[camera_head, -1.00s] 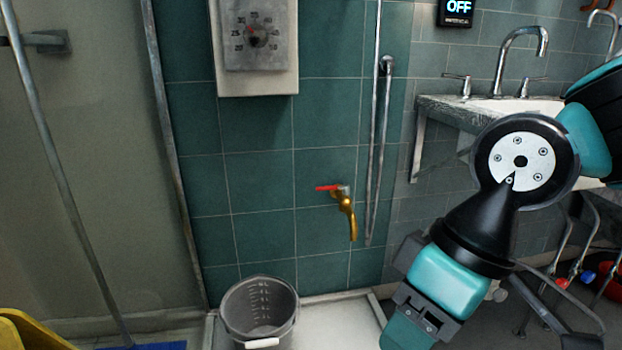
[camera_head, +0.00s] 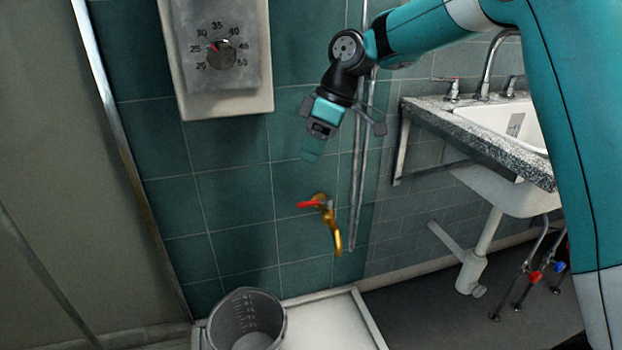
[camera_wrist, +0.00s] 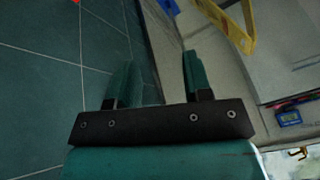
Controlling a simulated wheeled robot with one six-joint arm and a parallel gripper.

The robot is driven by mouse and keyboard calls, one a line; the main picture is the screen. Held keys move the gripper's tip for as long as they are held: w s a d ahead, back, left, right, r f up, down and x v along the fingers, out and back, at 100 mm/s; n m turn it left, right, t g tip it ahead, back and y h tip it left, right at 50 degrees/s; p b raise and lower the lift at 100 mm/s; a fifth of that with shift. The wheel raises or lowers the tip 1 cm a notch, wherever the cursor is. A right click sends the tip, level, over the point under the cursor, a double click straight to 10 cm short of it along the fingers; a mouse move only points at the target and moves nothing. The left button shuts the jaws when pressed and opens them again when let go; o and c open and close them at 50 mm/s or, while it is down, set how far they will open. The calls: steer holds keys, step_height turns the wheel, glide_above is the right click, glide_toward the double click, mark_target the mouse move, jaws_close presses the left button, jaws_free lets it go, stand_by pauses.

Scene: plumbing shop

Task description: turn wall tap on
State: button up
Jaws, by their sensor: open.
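The wall tap (camera_head: 334,232) is brass, with a red lever handle (camera_head: 310,204) pointing left, roughly level. It is fixed low on the green tiled wall. My gripper (camera_head: 311,148) is above the tap in the head view, apart from the handle, pointing down. In the wrist view my gripper (camera_wrist: 157,75) shows its two green fingers spread, with nothing between them. A small red bit (camera_wrist: 76,2) shows at the wrist view's top edge; I cannot tell if it is the tap handle.
A grey bucket (camera_head: 246,318) stands below and left of the tap by a white tray (camera_head: 335,322). A dial box (camera_head: 222,60) hangs above. Vertical pipes (camera_head: 358,170) run right of the tap. A sink (camera_head: 500,125) stands at right.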

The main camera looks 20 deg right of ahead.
steer(key=w+d+n+p, duration=0.2)
steer(key=w+d+p, duration=0.15)
steer(key=w, duration=0.35)
steer(key=n+p, duration=0.2)
steer(key=n, duration=0.1)
glide_toward(308, 202)
steer(key=b+x, duration=0.5)
steer(key=x, duration=0.3)
steer(key=shift+s, duration=0.1)
steer(key=shift+c, duration=0.3)
jaws_close()
